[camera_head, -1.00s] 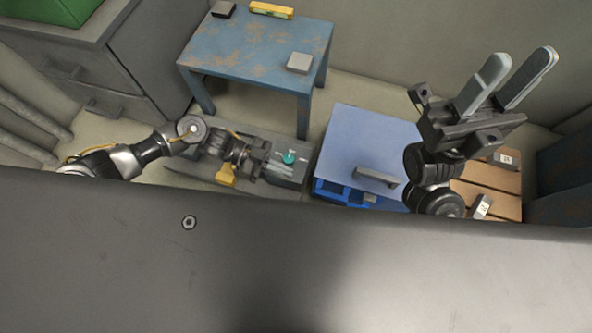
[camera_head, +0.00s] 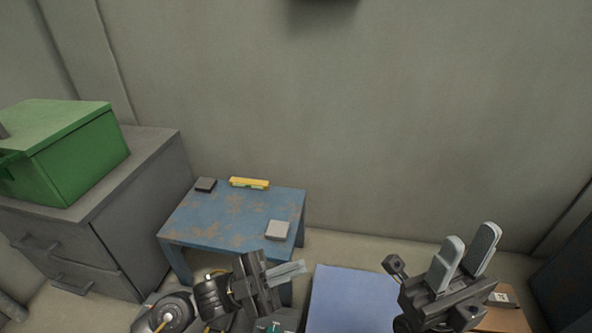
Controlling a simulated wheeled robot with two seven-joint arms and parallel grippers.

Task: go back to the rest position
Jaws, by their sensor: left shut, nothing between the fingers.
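My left gripper (camera_head: 301,266) is at the lower middle of the head view, in front of the blue table. Its fingers are together, point right and hold nothing. My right gripper (camera_head: 470,243) is at the lower right, with its two grey fingers pointing up and apart. Nothing shows between them. Most of both arms is below the picture's edge.
The worn blue table (camera_head: 215,222) carries a dark block (camera_head: 205,185), a yellow level (camera_head: 249,182) and a light grey block (camera_head: 277,230). A green box (camera_head: 75,150) sits on a grey cabinet (camera_head: 140,215). A blue-topped box (camera_head: 350,295) lies between the grippers. A bare wall stands behind.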

